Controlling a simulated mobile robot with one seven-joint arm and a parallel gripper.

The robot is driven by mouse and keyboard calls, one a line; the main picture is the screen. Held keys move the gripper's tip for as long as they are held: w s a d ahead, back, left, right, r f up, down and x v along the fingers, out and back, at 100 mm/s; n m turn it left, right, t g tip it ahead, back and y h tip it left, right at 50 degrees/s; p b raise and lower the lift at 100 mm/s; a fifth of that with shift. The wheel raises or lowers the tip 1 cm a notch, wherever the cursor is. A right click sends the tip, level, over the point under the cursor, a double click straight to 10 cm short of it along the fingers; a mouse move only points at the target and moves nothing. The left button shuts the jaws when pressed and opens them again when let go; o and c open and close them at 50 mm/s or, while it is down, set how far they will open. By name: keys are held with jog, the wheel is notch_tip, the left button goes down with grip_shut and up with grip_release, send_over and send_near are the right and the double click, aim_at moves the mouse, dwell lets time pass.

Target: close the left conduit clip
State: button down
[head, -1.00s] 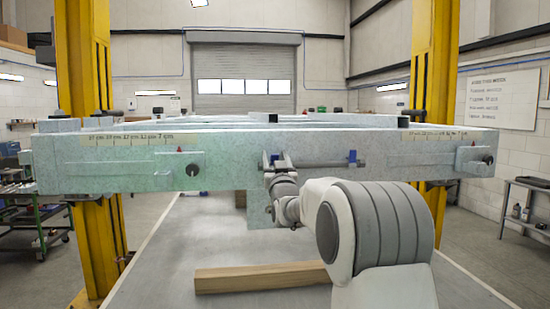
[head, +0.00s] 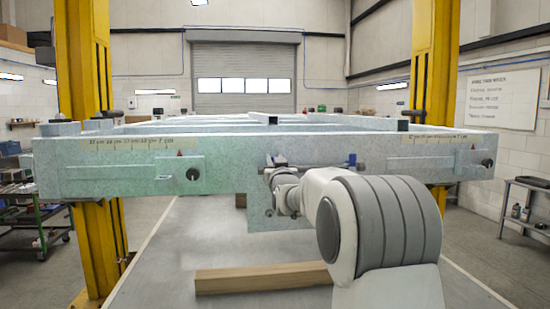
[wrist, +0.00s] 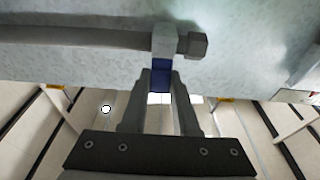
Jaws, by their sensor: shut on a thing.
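The left conduit clip (wrist: 164,42) is a grey block with a dark blue part, on the conduit (wrist: 80,37) close to its end in the wrist view. My gripper (wrist: 161,82) has its fingertips on the two sides of the blue part and is shut on it. In the head view the conduit (head: 318,166) runs along the front beam. My wrist and arm hide most of the left clip there, so I cannot tell how far its blue part is turned. The right conduit clip (head: 352,159) shows blue on top.
The pale green trailer frame (head: 120,170) spans the view, with scales and dark knobs on its front beam. A wooden block (head: 262,278) lies below on the grey surface. Yellow posts (head: 85,130) stand at the sides. A cart (head: 35,215) is at the left.

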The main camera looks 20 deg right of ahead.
jog(key=shift+w+r+g+p, duration=0.25)
jog(key=shift+r+g+p, duration=0.1)
jog(key=shift+g+p, duration=0.85)
jog(key=shift+w+d+f+g+y+p, duration=0.1)
jog(key=shift+w+f+g+y+p, duration=0.15)
jog(key=shift+g+p, duration=0.65)
jog(key=c, duration=0.7)
grip_release()
